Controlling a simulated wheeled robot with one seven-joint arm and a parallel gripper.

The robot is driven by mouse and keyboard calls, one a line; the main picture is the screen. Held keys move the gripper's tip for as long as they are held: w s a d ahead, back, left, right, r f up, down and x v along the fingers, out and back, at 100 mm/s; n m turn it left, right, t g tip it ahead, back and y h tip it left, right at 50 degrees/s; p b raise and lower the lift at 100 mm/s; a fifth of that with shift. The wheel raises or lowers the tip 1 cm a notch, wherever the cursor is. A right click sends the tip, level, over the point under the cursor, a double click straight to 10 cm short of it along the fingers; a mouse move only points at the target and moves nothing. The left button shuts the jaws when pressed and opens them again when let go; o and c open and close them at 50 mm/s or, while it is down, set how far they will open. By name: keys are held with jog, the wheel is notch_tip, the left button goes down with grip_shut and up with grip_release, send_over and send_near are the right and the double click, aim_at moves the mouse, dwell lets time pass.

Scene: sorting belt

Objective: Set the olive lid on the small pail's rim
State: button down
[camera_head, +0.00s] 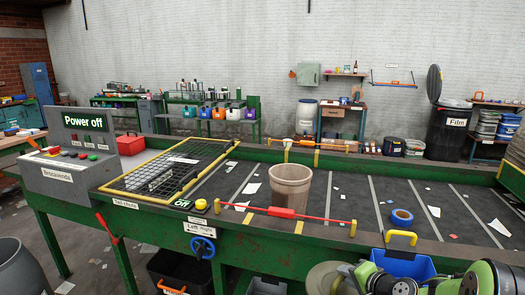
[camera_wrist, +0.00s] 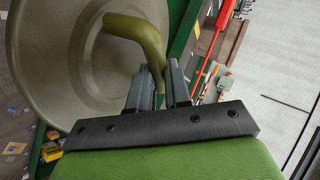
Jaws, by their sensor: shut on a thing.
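A beige pail (camera_head: 290,190) stands upright on the belt near its front edge, its open top facing up. My gripper (camera_wrist: 160,78) is shut on the curved handle of the olive lid (camera_wrist: 75,85). In the head view the lid (camera_head: 324,277) shows low in the picture, partly behind my gripper (camera_head: 350,272). There it is in front of the table's front side, apart from the pail and to its lower right. The pail is not clearly seen in the wrist view.
A red bar (camera_head: 285,212) with yellow ends runs along the belt's front edge by the pail. A blue tape roll (camera_head: 402,217) and paper scraps lie on the belt to the right. A wire grid (camera_head: 165,172) lies left. A blue bin (camera_head: 405,264) stands behind my arm.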

jog(key=a+f+m+h, duration=0.1)
jog(key=f, duration=0.1)
jog(key=a+f, duration=0.2)
jog(key=f, duration=0.1)
jog(key=a+f+m+h, duration=0.1)
jog(key=a+f, duration=0.1)
jog(key=f, duration=0.1)
jog(key=shift+s+a+f+m+h, duration=0.15)
jog(key=shift+s+f+m+h, duration=0.15)
jog(key=shift+s, duration=0.1)
jog(key=s+a+f+m+h, duration=0.1)
jog(key=s+a+f, duration=0.1)
jog(key=s+f, duration=0.3)
jog(key=shift+s+a+m+t+h+p, duration=0.3)
jog(key=shift+s+a+m+t, duration=0.1)
jog(key=shift+s, duration=0.65)
